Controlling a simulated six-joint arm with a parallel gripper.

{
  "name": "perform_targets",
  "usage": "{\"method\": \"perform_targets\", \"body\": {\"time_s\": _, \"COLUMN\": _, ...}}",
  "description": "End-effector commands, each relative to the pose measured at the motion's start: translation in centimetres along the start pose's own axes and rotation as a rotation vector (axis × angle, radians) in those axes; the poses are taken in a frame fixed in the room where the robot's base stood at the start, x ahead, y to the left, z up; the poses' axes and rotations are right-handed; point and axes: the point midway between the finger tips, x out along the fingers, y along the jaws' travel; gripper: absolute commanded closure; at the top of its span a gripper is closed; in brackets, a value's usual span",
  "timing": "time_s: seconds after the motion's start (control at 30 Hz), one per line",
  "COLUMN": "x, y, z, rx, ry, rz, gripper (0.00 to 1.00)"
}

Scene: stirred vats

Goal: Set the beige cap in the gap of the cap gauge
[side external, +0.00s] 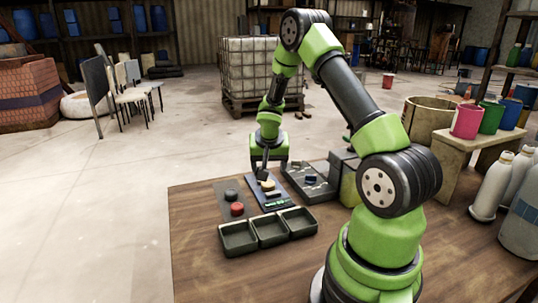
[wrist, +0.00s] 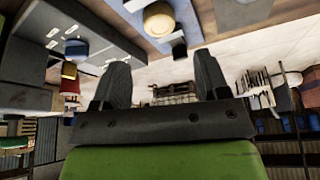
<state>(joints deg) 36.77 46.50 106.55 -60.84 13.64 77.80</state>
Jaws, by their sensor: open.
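The beige cap (side external: 267,185) sits at the far part of the blue cap gauge (side external: 281,204) on the wooden table. In the wrist view the round beige cap (wrist: 158,20) lies on the blue plate of the gauge (wrist: 185,18), with a dark block close by and a pale piece on its other side. I cannot tell whether the cap lies in the gap. My gripper (side external: 265,168) is just above the cap. In the wrist view its two fingers (wrist: 162,80) are spread, with nothing between them, and the cap is apart from them.
A grey slotted tray (side external: 318,192) with a blue cap (wrist: 76,48) is right of the gauge. A black cap (side external: 231,195) and a red cap (side external: 237,209) lie on a dark mat to the left. A three-compartment tray (side external: 254,236) stands in front, looking empty.

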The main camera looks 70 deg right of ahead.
Motion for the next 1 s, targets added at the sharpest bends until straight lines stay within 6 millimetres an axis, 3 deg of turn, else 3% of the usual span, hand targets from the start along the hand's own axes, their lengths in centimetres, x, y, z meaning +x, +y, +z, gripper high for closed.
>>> {"method": "perform_targets", "body": {"time_s": 0.1, "x": -2.1, "y": 0.0, "z": -0.1, "rx": 0.001, "ry": 0.003, "rz": -0.002, "gripper": 0.32}}
{"method": "perform_targets", "body": {"time_s": 0.37, "x": -4.6, "y": -0.2, "z": 0.0, "rx": -0.006, "ry": 0.005, "rz": -0.004, "gripper": 0.32}}
{"method": "perform_targets", "body": {"time_s": 0.47, "x": -7.0, "y": -0.9, "z": 0.1, "rx": -0.028, "ry": 0.023, "rz": -0.020, "gripper": 0.32}}
{"method": "perform_targets", "body": {"time_s": 0.57, "x": -11.2, "y": -2.1, "z": 0.7, "rx": -0.072, "ry": 0.051, "rz": -0.056, "gripper": 0.32}}
{"method": "perform_targets", "body": {"time_s": 0.67, "x": -16.2, "y": -3.1, "z": 2.6, "rx": -0.130, "ry": 0.068, "rz": -0.116, "gripper": 0.32}}
{"method": "perform_targets", "body": {"time_s": 0.8, "x": -22.4, "y": -3.5, "z": 6.5, "rx": -0.228, "ry": 0.067, "rz": -0.229, "gripper": 0.32}}
{"method": "perform_targets", "body": {"time_s": 1.0, "x": -28.9, "y": -2.3, "z": 13.4, "rx": -0.398, "ry": 0.035, "rz": -0.446, "gripper": 0.32}}
